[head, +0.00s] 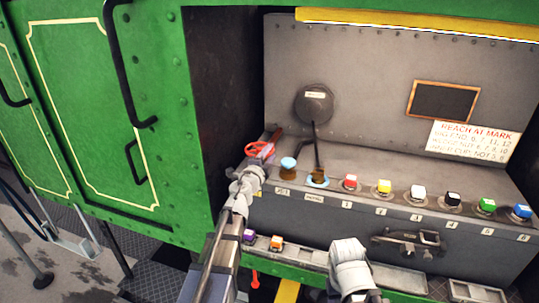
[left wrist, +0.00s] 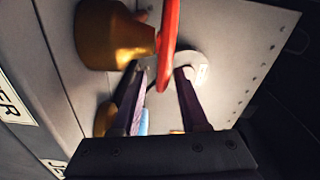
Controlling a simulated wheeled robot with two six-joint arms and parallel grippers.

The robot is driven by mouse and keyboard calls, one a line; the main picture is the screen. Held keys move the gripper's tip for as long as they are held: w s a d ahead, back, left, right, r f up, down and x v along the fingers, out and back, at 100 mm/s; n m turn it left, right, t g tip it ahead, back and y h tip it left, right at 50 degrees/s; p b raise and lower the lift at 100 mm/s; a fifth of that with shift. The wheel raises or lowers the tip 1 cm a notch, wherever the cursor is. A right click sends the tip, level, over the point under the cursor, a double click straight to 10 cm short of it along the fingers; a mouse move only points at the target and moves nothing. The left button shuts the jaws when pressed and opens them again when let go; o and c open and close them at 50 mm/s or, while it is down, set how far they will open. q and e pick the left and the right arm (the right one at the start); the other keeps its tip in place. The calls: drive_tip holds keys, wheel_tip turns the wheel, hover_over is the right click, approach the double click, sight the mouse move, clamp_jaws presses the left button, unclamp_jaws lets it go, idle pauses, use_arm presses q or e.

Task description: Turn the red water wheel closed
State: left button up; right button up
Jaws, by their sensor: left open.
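The red water wheel (head: 261,149) sits at the left end of the grey shelf inside the green tram's bay. In the left wrist view its red rim (left wrist: 169,40) shows edge-on, beside a brass valve body (left wrist: 105,35). My left gripper (head: 256,164) is at the wheel, in front of it. In the left wrist view its fingers (left wrist: 163,75) are open, one on each side of the rim's lower end. I cannot tell whether they touch it. The wheel's hub is mostly hidden. A pale part of my right arm shows low in the head view, without visible jaws.
Right of the wheel stand two blue-topped brass fittings (head: 288,166) and a dark upright lever (head: 317,145). A row of coloured blocks, such as the yellow one (head: 384,186), runs along the shelf. The green side panel (head: 85,90) bounds the bay on the left.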

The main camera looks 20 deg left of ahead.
use_arm(q)
drive_tip(key=shift+s, duration=0.1)
clamp_jaws()
drive_tip(key=shift+h, duration=0.3)
drive_tip(key=h, duration=0.1)
drive_tip(key=m+h, duration=0.2)
drive_tip(key=shift+s+a+g, duration=0.3)
drive_tip(key=shift+s+g, duration=0.05)
drive_tip(key=shift+g, duration=0.05)
drive_tip(key=shift+s+m+g+h, duration=0.2)
drive_tip(key=shift+m+g+h, duration=0.05)
drive_tip(key=shift+m+h, duration=0.35)
drive_tip(key=shift+s+m+g+h, duration=0.25)
drive_tip(key=shift+m+h, duration=0.25)
drive_tip(key=shift+h, duration=0.2)
unclamp_jaws()
drive_tip(key=shift+w+a, duration=0.1)
